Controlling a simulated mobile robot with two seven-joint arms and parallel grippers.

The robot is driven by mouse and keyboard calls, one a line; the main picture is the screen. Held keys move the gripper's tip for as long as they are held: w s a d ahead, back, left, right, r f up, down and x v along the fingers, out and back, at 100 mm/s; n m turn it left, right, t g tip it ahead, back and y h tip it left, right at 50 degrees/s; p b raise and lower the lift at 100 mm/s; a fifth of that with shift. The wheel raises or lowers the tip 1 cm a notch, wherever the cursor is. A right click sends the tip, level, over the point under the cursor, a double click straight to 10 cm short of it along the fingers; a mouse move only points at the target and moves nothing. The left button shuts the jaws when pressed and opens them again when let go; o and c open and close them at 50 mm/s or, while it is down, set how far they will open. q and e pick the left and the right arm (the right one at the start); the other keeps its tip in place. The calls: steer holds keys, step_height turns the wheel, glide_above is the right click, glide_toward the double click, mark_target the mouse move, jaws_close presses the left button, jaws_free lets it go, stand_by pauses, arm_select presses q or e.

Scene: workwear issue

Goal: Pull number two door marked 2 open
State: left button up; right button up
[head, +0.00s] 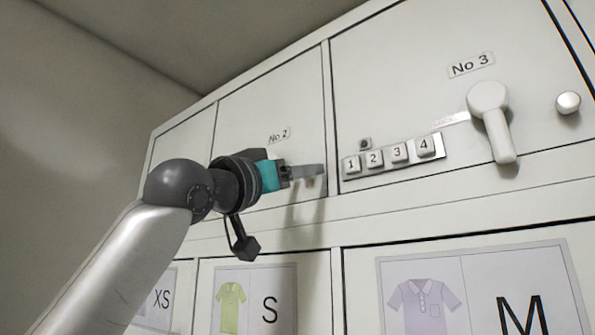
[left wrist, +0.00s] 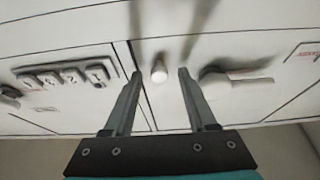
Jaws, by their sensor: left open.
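The No 2 door (head: 258,110) is a pale panel in the middle of the cabinet's upper row in the head view, and it looks shut. My left gripper (head: 318,171) is in front of its lower right part and hides most of the hardware there. In the left wrist view, a round white knob (left wrist: 159,73) sits between the fingertips of my open left gripper (left wrist: 160,74), with gaps on both sides. A lever handle (left wrist: 238,86) lies sideways to the right of the knob in that view. My right gripper is in neither view.
The No 3 door (head: 400,60) is to the right, with a button keypad (head: 394,158), a lever (head: 492,120) hanging down and a knob (head: 568,103). Below are panels with shirt pictures marked XS, S and M (head: 480,290). The keypad also shows in the left wrist view (left wrist: 65,77).

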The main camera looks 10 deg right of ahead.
arm_select(q)
jaws_close()
stand_by(1.3)
